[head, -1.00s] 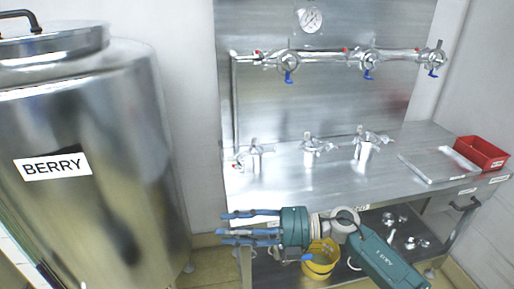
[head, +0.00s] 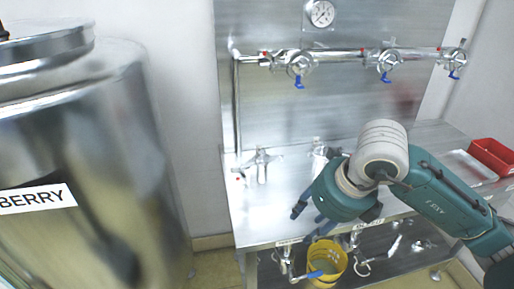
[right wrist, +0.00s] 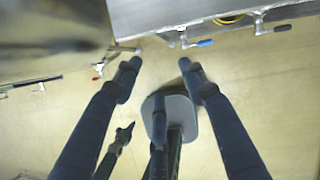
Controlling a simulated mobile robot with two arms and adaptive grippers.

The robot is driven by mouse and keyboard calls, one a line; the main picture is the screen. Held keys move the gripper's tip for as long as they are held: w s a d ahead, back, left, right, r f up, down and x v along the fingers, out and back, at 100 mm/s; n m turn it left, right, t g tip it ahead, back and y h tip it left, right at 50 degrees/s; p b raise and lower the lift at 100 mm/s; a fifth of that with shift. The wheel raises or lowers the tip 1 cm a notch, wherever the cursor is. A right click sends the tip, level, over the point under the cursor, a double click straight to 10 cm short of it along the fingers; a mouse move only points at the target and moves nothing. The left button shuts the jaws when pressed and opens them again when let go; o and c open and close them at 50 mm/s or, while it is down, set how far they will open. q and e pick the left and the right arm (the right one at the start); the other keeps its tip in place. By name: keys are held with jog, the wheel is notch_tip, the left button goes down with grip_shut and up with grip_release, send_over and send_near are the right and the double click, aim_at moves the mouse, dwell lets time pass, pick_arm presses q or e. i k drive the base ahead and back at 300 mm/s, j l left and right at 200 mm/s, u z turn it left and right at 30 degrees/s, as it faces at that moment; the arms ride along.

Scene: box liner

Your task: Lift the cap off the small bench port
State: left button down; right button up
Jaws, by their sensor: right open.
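Capped, clamped metal ports stand upright on the steel bench (head: 245,220). The left port (head: 262,165) is fully visible and the middle port (head: 318,153) is partly covered by my right arm. The third port is hidden behind that arm. I cannot tell which one is the small port. My right gripper (head: 303,227) is open and empty near the bench's front edge, below and to the right of the left port. Its spread fingers (right wrist: 160,72) show in the right wrist view, with nothing between them.
A pipe manifold (head: 340,57) with blue-handled valves and a gauge (head: 321,13) is on the back panel. A BERRY tank (head: 90,150) stands at left. A yellow bucket (head: 327,268) is below the bench. A red bin (head: 492,155) is at right.

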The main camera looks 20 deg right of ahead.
aim_at(262, 160)
jog(key=i, duration=1.1)
